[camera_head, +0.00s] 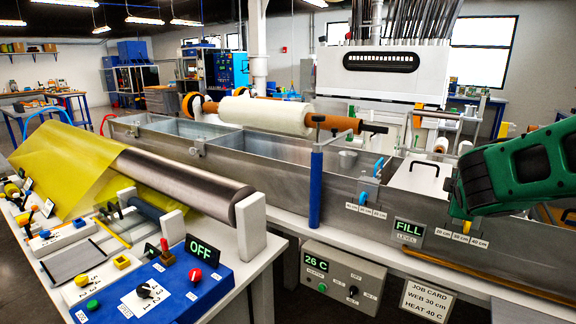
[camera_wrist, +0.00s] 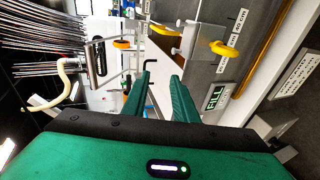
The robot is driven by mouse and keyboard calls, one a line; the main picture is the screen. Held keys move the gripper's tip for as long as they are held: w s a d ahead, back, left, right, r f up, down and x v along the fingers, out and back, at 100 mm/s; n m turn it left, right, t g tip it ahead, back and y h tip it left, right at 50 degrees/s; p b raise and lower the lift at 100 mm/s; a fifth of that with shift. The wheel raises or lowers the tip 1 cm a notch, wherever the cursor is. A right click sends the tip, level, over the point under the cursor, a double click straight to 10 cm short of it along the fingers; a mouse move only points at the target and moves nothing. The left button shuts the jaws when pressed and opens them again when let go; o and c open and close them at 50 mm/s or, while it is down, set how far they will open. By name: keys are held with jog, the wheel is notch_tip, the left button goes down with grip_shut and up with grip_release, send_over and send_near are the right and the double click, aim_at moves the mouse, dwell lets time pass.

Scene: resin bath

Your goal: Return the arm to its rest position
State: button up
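My gripper is green and black, and it shows at the right edge of the head view, above the steel resin bath (camera_head: 290,160). In the wrist view its two green fingers stand apart, with the gap between their tips (camera_wrist: 162,76) empty. The gripper is open and holds nothing. The FILL level sign (camera_head: 408,229) is on the bath's front, left of and below the gripper in the head view. It also shows in the wrist view (camera_wrist: 214,97). Part of the bath's right end is hidden behind my gripper.
A white roll (camera_head: 265,114) lies across the bath. A blue post (camera_head: 316,187) rises at its front edge. A heater box reading 26 C (camera_head: 345,278) and a job card (camera_head: 427,300) hang below. A control bench with a steel roller (camera_head: 190,184) and yellow film (camera_head: 70,165) stands left.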

jog(key=s+d+f+m+g+y, duration=0.15)
jog(key=s+f+m+g, duration=0.45)
jog(key=s, duration=0.6)
jog(key=s+d+f+m+g+y, duration=0.1)
jog(key=s+f+m+g+y, duration=0.15)
jog(key=s+f+m, duration=0.75)
jog(key=s+a+r+m+g+y, duration=0.1)
jog(key=s+a+g, duration=0.1)
jog(key=s, duration=0.5)
jog(key=s+a+r+m+g+y, duration=0.1)
jog(key=s+a+r+g, duration=0.1)
jog(key=s, duration=0.5)
jog(key=shift+a+y, duration=0.3)
jog(key=shift+a, duration=0.35)
